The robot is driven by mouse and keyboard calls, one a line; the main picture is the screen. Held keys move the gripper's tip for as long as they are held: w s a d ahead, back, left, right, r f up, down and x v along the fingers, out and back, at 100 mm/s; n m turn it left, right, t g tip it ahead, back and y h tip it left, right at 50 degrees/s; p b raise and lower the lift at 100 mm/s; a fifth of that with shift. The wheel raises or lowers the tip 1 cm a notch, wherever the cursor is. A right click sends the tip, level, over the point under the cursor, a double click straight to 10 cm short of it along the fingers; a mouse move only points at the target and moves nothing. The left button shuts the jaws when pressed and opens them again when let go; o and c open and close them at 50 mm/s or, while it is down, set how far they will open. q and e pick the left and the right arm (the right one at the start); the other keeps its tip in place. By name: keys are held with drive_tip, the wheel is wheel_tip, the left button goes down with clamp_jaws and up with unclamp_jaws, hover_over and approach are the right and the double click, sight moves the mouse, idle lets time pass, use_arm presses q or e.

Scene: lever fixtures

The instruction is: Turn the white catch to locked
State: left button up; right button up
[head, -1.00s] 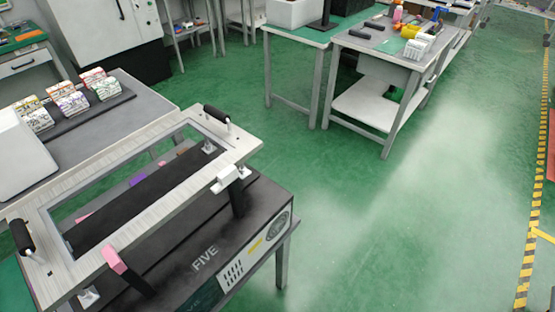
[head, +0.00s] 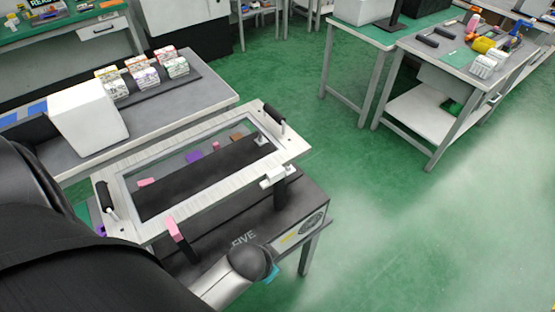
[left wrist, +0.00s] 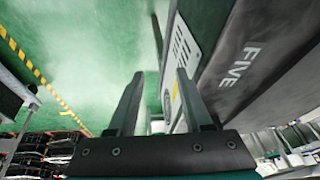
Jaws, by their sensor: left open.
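The white catch (head: 272,178) is a small white block on the front edge of a pale frame (head: 218,185), near its right end. A pink catch (head: 174,228) sits on the same edge further left. My left arm comes in from the left in the head view and ends low in front of the fixture, below the white catch and apart from it. Its fingers are hidden there. In the left wrist view my left gripper (left wrist: 160,75) is open, with the fixture's dark box marked FIVE (left wrist: 240,65) to the right. I cannot make out the white catch there. My right gripper is not in view.
The frame has black handles at its left and right ends and stands over the dark box. A grey table (head: 205,98) with a white box (head: 88,118) and several small cartons is behind. Another workbench (head: 460,65) stands at the back right. The green floor on the right is clear.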

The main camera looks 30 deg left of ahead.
use_arm(q)
drive_tip(key=w+d+r+m+t+h+p, duration=0.1)
drive_tip(key=w+r+m+t, duration=0.35)
drive_tip(key=r, duration=0.75)
drive_tip(key=w+d+r+m+t+h+p, duration=0.1)
drive_tip(key=w+r+t, duration=0.4)
drive_tip(key=w+r, duration=0.65)
drive_tip(key=w+d+r+m+t+p, duration=0.15)
drive_tip(key=w+r+t, duration=0.35)
drive_tip(key=r, duration=0.8)
drive_tip(key=s+d+r+m+g+h, duration=0.2)
drive_tip(key=d+r+m+g+h, duration=0.25)
drive_tip(key=d+m+h, duration=0.5)
drive_tip(key=s+d+r+m+g+h, duration=0.3)
drive_tip(key=r+m+h, duration=0.35)
drive_tip(key=m, duration=0.55)
drive_tip(key=m+g+y, duration=1)
drive_tip(key=g+y, duration=0.1)
drive_tip(key=y, duration=0.7)
approach(277, 170)
wheel_tip(277, 170, down, 9)
drive_tip(key=shift+r+p, duration=0.15)
drive_tip(key=shift+p, duration=0.2)
